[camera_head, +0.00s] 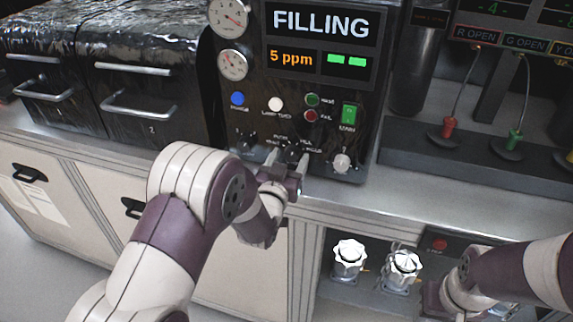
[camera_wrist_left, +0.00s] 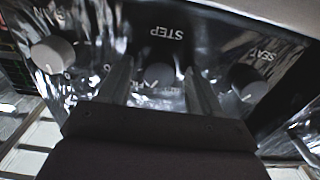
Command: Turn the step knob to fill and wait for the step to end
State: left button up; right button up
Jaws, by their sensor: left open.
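The step knob (camera_wrist_left: 160,74) is a small grey knob under the upside-down STEP label in the left wrist view. In the head view it sits low on the black control panel (camera_head: 325,125), partly hidden by my left gripper (camera_head: 287,160). That gripper is open, with one finger on each side of the knob; I cannot tell whether they touch it. The panel's display (camera_head: 321,24) reads FILLING, and a smaller one (camera_head: 291,59) reads 5 ppm beside two green bars. My right arm is at the lower right; its fingers cannot be made out.
Other knobs flank the step knob, one to the left (camera_head: 245,141) and one to the right (camera_head: 341,162). A green lit switch (camera_head: 348,115) is above the right one. Two white handwheels (camera_head: 350,258) (camera_head: 402,269) are below the counter (camera_head: 420,190). Dark drawers (camera_head: 150,75) stand left.

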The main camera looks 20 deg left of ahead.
pick_arm(q)
jog(key=s+b, duration=0.2)
jog(key=s, duration=1)
jog(key=shift+s+a, duration=0.25)
jog(key=shift+s, duration=0.1)
jog(key=s+f+g, duration=0.4)
jog(key=f+g, duration=0.4)
jog(key=f, duration=0.3)
jog(key=s+a+r+g, duration=0.1)
jog(key=s+g, duration=0.7)
jog(key=s, duration=0.1)
jog(key=shift+s+a+r+g+y, duration=0.3)
jog(key=shift+a+r, duration=0.1)
